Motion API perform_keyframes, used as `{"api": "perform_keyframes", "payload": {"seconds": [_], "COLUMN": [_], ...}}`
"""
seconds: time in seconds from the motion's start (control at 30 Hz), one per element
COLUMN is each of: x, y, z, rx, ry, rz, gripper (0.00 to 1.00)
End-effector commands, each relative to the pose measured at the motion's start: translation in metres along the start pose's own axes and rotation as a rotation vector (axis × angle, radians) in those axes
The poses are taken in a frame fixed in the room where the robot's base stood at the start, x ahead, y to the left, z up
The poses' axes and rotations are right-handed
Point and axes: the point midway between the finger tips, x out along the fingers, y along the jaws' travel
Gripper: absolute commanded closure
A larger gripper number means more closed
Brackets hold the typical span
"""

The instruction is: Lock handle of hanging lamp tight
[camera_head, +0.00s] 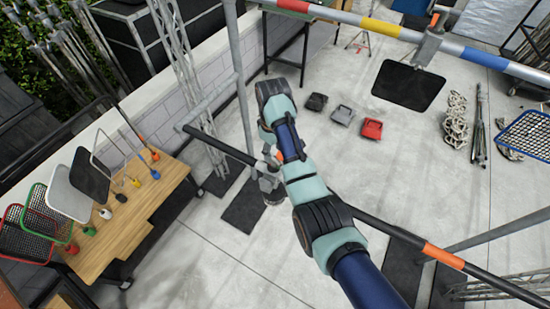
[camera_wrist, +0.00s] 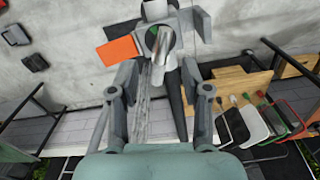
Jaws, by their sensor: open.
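In the wrist view, a silver lever handle (camera_wrist: 161,58) sticks out from a grey clamp (camera_wrist: 158,12), with a green disc at its pivot. The lever points down the picture toward the space between my fingers. My gripper (camera_wrist: 160,82) is open, with one finger on each side of the handle's line; I cannot tell whether either finger touches it. In the head view, the lamp's grey clamp and body (camera_head: 268,183) hang at a dark pole (camera_head: 220,145), partly hidden by my arm. My gripper's fingertips are not clear there.
An orange band (camera_wrist: 121,51) marks the pole beside the clamp. A wooden table (camera_head: 125,215) with framed screens stands at the left. A striped rail (camera_head: 385,29) carries another clamp (camera_head: 428,45) at upper right. A dark pole (camera_head: 470,268) crosses at lower right. Black, grey and red cases (camera_head: 371,129) lie on the floor.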

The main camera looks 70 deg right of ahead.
Motion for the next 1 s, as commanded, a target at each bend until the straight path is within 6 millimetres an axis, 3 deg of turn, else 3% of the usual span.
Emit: {"api": "perform_keyframes", "payload": {"seconds": [0.3,0.6,0.9,1.0], "x": [0.051,0.057,0.056,0.056], "y": [-0.001,-0.001,-0.001,-0.001], "z": [0.000,-0.001,-0.001,-0.001], "rx": [0.000,0.000,0.000,0.000], "ry": [0.000,0.002,0.002,0.002], "rz": [0.000,0.001,0.001,0.001], "gripper": [0.53,0.53,1.00,1.00]}}
